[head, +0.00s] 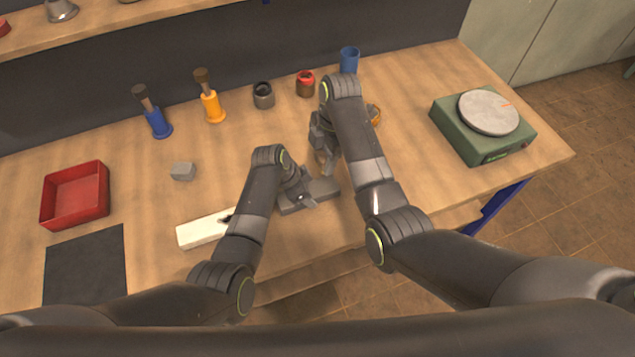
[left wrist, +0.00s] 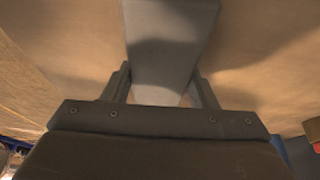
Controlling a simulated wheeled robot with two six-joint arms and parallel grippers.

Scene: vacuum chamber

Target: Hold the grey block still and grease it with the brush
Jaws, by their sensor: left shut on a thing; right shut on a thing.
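A long grey block (head: 323,188) lies on the workbench near its front edge. My left gripper (head: 303,196) is shut on it, and in the left wrist view the block (left wrist: 172,40) runs between the two fingers (left wrist: 162,88). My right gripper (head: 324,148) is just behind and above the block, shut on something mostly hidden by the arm. A small tan part shows below its fingers, but I cannot make out the brush clearly or tell whether it touches the block.
A white box (head: 202,231) lies left of my left arm. A small grey block (head: 183,171), red tray (head: 57,208) and dark mat (head: 85,265) are further left. Bottles, jars and a blue cup (head: 349,60) line the back. A green scale (head: 480,148) stands right.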

